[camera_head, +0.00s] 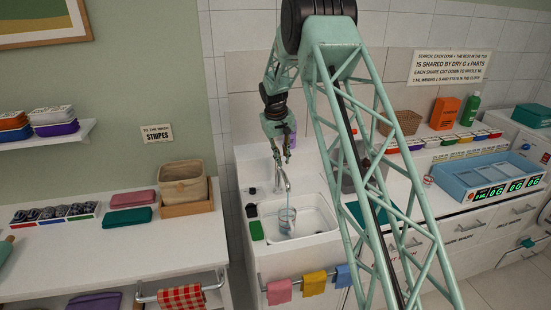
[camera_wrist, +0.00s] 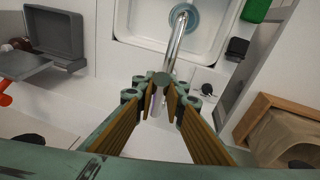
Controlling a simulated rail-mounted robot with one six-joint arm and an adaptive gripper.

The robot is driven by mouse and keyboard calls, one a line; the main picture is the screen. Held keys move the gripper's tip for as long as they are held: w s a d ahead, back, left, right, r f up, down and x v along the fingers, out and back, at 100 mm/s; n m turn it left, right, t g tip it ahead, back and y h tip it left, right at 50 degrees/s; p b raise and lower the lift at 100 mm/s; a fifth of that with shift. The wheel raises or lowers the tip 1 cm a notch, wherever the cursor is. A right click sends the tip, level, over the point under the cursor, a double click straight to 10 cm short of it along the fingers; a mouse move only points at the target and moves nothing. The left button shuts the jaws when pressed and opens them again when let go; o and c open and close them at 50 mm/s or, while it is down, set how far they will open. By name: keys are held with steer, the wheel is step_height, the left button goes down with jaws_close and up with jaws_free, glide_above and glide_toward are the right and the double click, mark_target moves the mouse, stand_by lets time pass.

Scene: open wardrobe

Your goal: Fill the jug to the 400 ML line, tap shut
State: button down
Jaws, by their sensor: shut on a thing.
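A clear jug (camera_head: 286,221) stands upright in the white sink (camera_head: 318,218) under the spout of the chrome tap (camera_head: 283,181). In the wrist view the jug (camera_wrist: 184,22) shows from above as a bluish round shape, partly covered by the spout (camera_wrist: 175,45). Its marks and water level are too small to read, and I cannot tell whether water runs. My gripper (camera_head: 287,158) points down above the tap's rear end. In the wrist view its fingers (camera_wrist: 163,96) close around a narrow part at the top of the tap, which they partly hide.
A green block (camera_head: 256,230) and a small dark item (camera_head: 251,210) sit on the sink's left rim. Coloured cloths (camera_head: 314,283) hang on the front rail. A basket (camera_head: 183,182) stands on the left counter, and a blue tray (camera_head: 486,176) on the right counter.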

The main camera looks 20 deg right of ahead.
steer(key=shift+w+r+p, duration=0.1)
steer(key=shift+r+p, duration=0.05)
steer(key=shift+p, duration=0.15)
steer(key=c, duration=2.6)
jaws_free()
steer(key=shift+r, duration=0.15)
steer(key=v, duration=1.1)
steer(key=shift+r, duration=0.35)
steer(key=shift+w, duration=0.1)
steer(key=shift+c, duration=0.9)
